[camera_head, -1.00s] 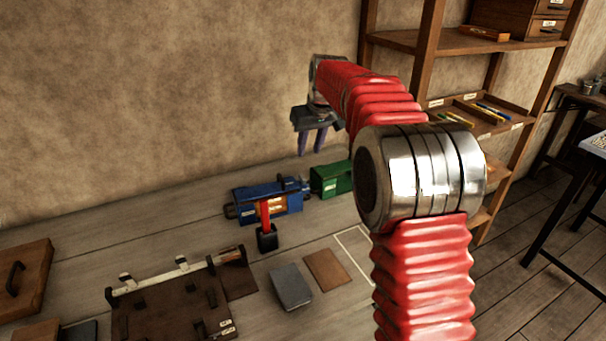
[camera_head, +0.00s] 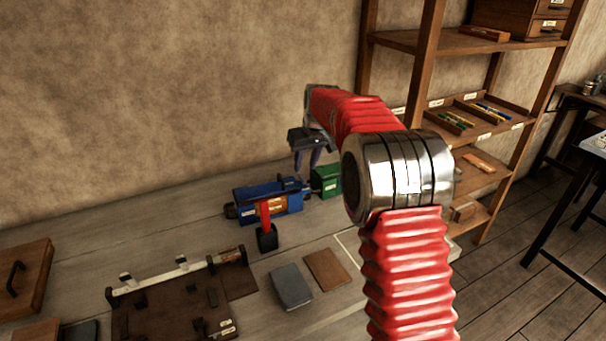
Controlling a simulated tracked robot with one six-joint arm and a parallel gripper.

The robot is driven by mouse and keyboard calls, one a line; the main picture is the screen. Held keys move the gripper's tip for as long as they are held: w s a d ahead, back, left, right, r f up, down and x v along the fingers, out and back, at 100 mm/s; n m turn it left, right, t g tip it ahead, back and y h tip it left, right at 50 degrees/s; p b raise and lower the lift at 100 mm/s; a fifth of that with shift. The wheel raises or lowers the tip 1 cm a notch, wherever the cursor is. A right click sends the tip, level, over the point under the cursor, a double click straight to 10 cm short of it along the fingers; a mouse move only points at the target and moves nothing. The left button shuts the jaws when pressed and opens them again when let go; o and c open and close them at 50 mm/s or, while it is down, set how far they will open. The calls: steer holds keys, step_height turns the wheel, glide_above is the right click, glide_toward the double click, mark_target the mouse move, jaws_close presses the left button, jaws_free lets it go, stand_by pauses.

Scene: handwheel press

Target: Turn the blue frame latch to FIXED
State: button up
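The blue frame (camera_head: 288,204) of the press sits on the bench against the wall, with a red lever ending in a black grip (camera_head: 267,238) at its front. A green block (camera_head: 326,180) adjoins its right end. I cannot make out which part is the latch, and the labels are too small to read. My gripper (camera_head: 307,165) points down above the right part of the blue frame, close to where it meets the green block. Its two purple-grey fingers look apart with nothing visible between them. Whether the fingertips touch the press I cannot tell.
A brown fixture board (camera_head: 165,310) with clips lies at the front left, beside a wooden box (camera_head: 22,280) with a handle. A grey pad (camera_head: 291,287) and a tan pad (camera_head: 327,269) lie before the press. A wooden shelf (camera_head: 425,40) stands at the right.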

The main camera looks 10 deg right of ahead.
mark_target(302, 176)
steer(key=x, duration=0.6)
steer(key=shift+s, duration=0.1)
steer(key=shift+c, duration=0.6)
jaws_close()
